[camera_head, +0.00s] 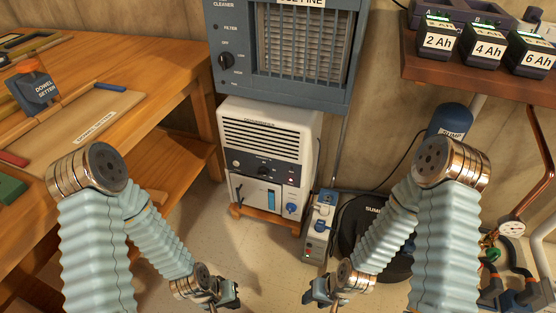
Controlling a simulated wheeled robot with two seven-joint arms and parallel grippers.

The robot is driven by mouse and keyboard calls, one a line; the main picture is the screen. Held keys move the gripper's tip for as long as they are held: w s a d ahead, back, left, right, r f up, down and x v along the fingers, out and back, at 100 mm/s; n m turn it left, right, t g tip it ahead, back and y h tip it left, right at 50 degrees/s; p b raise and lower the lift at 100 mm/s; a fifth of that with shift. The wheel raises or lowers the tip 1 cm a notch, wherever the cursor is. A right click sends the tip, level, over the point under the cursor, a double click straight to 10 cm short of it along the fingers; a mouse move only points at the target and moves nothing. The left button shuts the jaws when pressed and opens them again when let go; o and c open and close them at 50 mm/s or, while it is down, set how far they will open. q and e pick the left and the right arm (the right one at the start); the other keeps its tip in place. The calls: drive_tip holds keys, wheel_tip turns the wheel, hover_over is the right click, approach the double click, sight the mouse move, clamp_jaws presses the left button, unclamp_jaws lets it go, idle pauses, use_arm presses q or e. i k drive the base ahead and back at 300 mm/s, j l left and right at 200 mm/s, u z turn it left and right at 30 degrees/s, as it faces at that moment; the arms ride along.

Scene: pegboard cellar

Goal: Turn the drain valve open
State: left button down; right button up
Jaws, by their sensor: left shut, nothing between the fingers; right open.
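A white dehumidifier (268,140) stands on a low wooden stand (262,224) in the middle of the view. A small blue valve knob (291,208) sits at the lower right of its front; it looks like the drain valve, but its marking is too small to read. My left gripper (232,292) is shut and empty, low in front of the dehumidifier and to the left of the knob. My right gripper (310,291) is open and empty, below and slightly right of the knob. Both grippers are apart from the dehumidifier.
A grey air cleaner (229,85) hangs above the dehumidifier. A grey box with switches (317,240) and a black sump lid (356,225) stand to its right. A wooden workbench (170,75) is at left, a battery shelf (465,75) at upper right. The floor in front is clear.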

sight(291, 207)
drive_tip(key=l+z, duration=0.25)
drive_tip(key=l, duration=0.4)
drive_tip(key=l+z, duration=0.3)
drive_tip(key=l, duration=0.35)
